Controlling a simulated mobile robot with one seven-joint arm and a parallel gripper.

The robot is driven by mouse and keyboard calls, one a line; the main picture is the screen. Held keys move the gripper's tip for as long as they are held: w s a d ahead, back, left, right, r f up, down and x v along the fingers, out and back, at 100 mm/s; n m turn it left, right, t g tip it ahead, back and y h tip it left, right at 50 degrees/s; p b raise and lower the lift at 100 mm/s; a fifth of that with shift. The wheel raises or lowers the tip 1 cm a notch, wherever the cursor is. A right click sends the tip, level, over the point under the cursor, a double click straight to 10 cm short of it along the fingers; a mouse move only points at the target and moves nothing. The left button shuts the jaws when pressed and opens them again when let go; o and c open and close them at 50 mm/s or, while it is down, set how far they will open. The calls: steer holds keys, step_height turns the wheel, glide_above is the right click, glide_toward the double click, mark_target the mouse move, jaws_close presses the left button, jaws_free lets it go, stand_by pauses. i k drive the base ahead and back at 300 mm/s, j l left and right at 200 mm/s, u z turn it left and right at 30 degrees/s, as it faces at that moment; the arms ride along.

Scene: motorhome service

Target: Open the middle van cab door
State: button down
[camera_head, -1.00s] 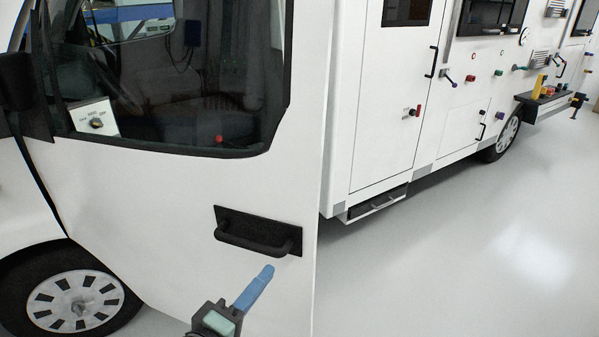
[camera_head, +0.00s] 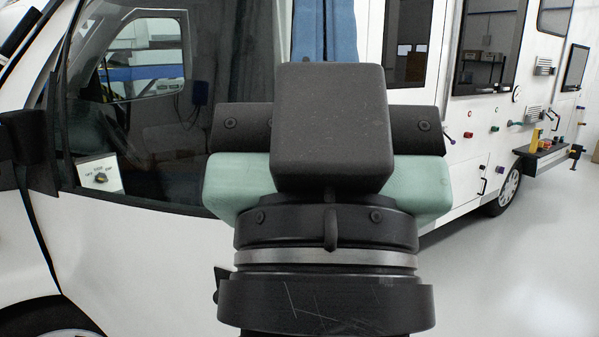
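The white van cab door (camera_head: 140,255), with a large dark window, fills the left of the view. Its right edge is hidden behind my gripper, and I cannot tell whether it stands ajar. The black door handle (camera_head: 219,283) is nearly all hidden; only a small dark part shows left of my wrist. My gripper (camera_head: 325,28), with blue fingers and a green and black body, points upward close to the camera, in front of the door. Its fingertips are cut off by the top edge.
A dark side mirror (camera_head: 28,150) stands out at the far left. The white motorhome side (camera_head: 455,130) runs back to the right with windows, knobs and handles. A dark shelf (camera_head: 541,158) juts out there. The grey floor (camera_head: 530,265) at the right is clear.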

mark_target(137, 267)
steer(key=i+l+z, duration=0.2)
steer(key=z, duration=0.15)
steer(key=i+l+z, duration=0.1)
steer(key=i+z, duration=0.4)
steer(key=z, duration=0.15)
steer(key=i+l+z, duration=0.25)
steer(key=i, duration=0.45)
steer(key=i+l+z, duration=0.15)
steer(key=i+z, duration=0.15)
steer(key=i, duration=0.45)
steer(key=i+j+u, duration=0.15)
steer(key=i+u, duration=0.85)
steer(key=i+l+u, duration=0.25)
steer(key=u, duration=0.2)
steer(key=i+j+u, duration=1)
steer(key=i, duration=0.25)
steer(key=i+j+u, duration=0.2)
steer(key=i+u, duration=0.15)
steer(key=k+l+u, duration=0.1)
steer(key=u, duration=0.4)
steer(key=k+l+u, duration=0.1)
steer(key=l+u, duration=0.15)
steer(key=u, duration=0.2)
steer(key=k+l+u, duration=0.1)
steer(key=u, duration=0.4)
steer(key=k+u, duration=0.2)
steer(key=u, duration=0.25)
steer(key=k+u, duration=0.15)
steer(key=u, duration=0.35)
